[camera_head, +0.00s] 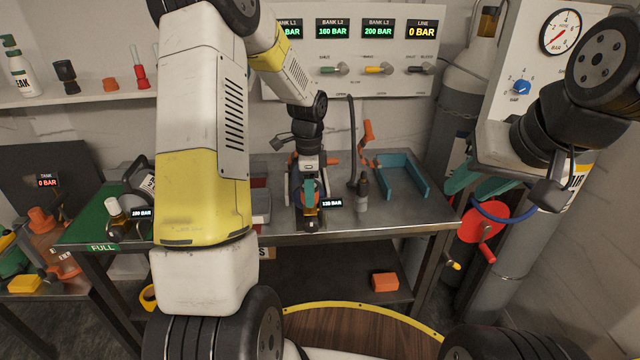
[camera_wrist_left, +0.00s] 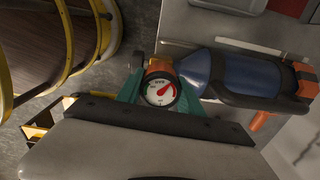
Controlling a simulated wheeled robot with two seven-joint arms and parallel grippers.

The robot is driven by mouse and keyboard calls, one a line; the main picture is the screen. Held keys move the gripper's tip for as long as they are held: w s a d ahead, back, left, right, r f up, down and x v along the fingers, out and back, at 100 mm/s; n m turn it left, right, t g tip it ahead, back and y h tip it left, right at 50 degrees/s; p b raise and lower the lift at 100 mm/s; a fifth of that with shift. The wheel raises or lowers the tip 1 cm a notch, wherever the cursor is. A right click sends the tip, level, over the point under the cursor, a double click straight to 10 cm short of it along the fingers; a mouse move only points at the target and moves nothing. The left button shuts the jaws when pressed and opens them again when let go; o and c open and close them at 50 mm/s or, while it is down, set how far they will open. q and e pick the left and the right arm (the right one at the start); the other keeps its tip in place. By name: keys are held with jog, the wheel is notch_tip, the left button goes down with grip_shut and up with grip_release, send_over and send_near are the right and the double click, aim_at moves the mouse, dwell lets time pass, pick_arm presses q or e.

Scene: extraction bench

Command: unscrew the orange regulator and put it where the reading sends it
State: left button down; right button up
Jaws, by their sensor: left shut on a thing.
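My left gripper (camera_head: 309,195) is at the valve end of a blue cylinder (camera_wrist_left: 240,75) on the bench. In the left wrist view, its teal fingers (camera_wrist_left: 160,98) are shut around the regulator with a round white gauge (camera_wrist_left: 161,91) and red needle. An orange part (camera_wrist_left: 160,68) shows just behind the gauge, at the cylinder's neck. Whether the regulator is still threaded on is hidden. A tag by the cylinder reads 120 BAR (camera_head: 332,203). My right gripper (camera_head: 478,184) hangs at the right, away from the bench; its finger gap is unclear.
Wall displays show 160 BAR (camera_head: 333,30), 200 BAR (camera_head: 379,30) and line 0 BAR (camera_head: 423,31). A teal bracket (camera_head: 405,175) lies on the bench. A green mat marked FULL (camera_head: 103,246) is at left. A red reel (camera_head: 482,222) stands right. An orange block (camera_head: 384,281) lies on the lower shelf.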

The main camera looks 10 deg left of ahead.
pick_arm(q)
jog(key=n, duration=2.5)
jog(key=shift+r+n, duration=0.1)
jog(key=shift+n, duration=0.2)
jog(key=c, duration=0.7)
grip_release()
